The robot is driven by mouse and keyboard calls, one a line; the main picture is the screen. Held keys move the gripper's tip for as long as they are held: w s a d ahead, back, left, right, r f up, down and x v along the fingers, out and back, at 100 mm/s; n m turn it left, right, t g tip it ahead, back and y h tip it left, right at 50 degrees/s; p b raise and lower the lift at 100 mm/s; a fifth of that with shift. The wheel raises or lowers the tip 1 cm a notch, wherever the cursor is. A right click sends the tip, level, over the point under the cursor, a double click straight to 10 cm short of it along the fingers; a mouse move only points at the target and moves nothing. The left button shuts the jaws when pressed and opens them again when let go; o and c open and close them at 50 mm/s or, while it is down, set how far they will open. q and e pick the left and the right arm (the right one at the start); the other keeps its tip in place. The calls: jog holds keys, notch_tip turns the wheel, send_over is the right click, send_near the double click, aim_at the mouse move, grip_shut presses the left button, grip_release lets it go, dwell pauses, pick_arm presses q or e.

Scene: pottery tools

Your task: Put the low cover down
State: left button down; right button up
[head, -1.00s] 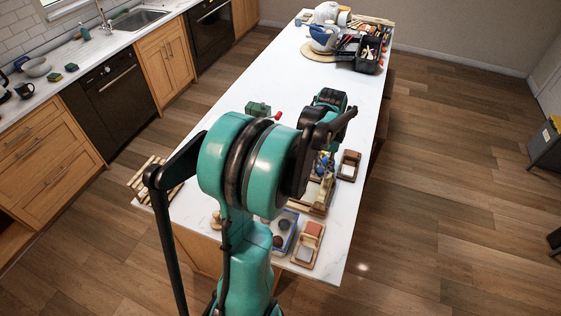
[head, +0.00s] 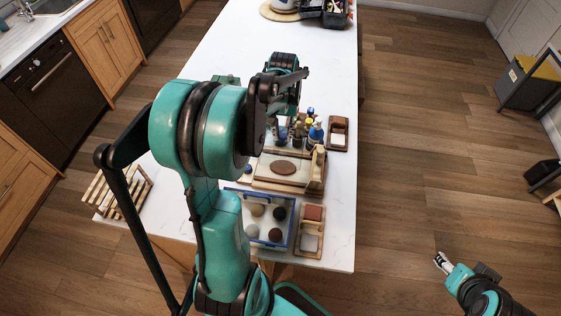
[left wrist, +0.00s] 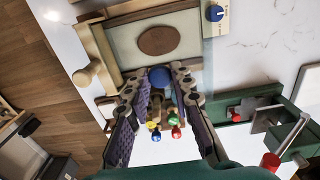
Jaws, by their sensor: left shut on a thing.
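My left gripper (left wrist: 156,82) is above the bench among the bottles, pointing down. Its fingers close around a small round blue piece (left wrist: 160,77), which I take for the low cover; its underside is hidden. Several small bottles with coloured tops (left wrist: 166,124) stand below the fingers. In the head view my left wrist hides the fingers and the cover, and the bottles (head: 316,133) show just beside it. My right gripper (head: 442,261) is off the bench at the lower right, over the floor, too small to read.
A framed board with a brown clay disc (head: 284,168) lies near the bottles. A blue-rimmed box of clay balls (head: 290,238) and a wooden tray (head: 306,245) are nearer. A green tool with a red knob (left wrist: 271,161) is beside the gripper.

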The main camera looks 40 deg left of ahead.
aim_at(284, 142)
pick_arm(q)
jog(key=f, duration=0.4)
jog(key=shift+d+f+b, duration=0.25)
jog(key=shift+b, duration=0.05)
jog(key=shift+a+f, duration=0.1)
jog(key=shift+f, duration=2.05)
jog(key=shift+b, duration=0.35)
jog(key=c, duration=1.7)
grip_release()
jog(key=shift+s+f, duration=0.1)
jog(key=shift+f, duration=0.05)
jog(key=shift+c, duration=0.2)
jog(key=o, duration=0.4)
